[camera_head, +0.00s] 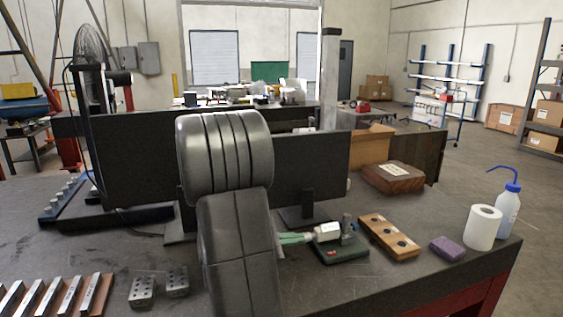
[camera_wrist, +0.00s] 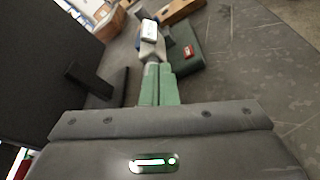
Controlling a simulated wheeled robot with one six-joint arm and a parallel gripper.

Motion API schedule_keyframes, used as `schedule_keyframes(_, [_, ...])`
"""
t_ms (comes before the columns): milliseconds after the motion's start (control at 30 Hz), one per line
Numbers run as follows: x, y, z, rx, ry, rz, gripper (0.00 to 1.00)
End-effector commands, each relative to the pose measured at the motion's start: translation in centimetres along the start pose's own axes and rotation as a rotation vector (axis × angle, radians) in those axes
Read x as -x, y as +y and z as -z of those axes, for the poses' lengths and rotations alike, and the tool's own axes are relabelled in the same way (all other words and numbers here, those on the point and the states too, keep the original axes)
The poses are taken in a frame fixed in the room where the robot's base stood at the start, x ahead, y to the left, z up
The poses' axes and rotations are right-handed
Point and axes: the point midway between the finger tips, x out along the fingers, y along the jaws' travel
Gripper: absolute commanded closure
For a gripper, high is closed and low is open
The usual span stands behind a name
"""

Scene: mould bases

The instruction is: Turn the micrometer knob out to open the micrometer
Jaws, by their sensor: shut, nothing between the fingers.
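The micrometer (camera_head: 327,230) sits in a stand on a dark green base (camera_head: 342,252), on the bench right of centre. In the wrist view its pale body (camera_wrist: 149,29) and the green base (camera_wrist: 187,48) lie straight ahead. My gripper (camera_head: 294,238) is at the micrometer's left end, its green fingers pointing right. In the wrist view the fingers of my gripper (camera_wrist: 158,72) are together, with nothing seen between them. The knob end is just beyond the fingertips and partly hidden; I cannot tell whether they touch.
A wooden block with dark holes (camera_head: 389,237), a purple block (camera_head: 447,248), a paper roll (camera_head: 482,228) and a wash bottle (camera_head: 508,210) stand to the right. Monitors (camera_head: 312,168) stand behind. Metal blocks (camera_head: 143,291) lie at front left. The bench front right of the base is clear.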

Motion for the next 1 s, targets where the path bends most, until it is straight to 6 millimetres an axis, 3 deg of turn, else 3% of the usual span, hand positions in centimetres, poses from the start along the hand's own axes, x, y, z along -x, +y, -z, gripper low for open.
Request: schedule_keyframes(1000, [0.0, 1.4, 0.1, -0.001, 0.001, 0.000, 1.00])
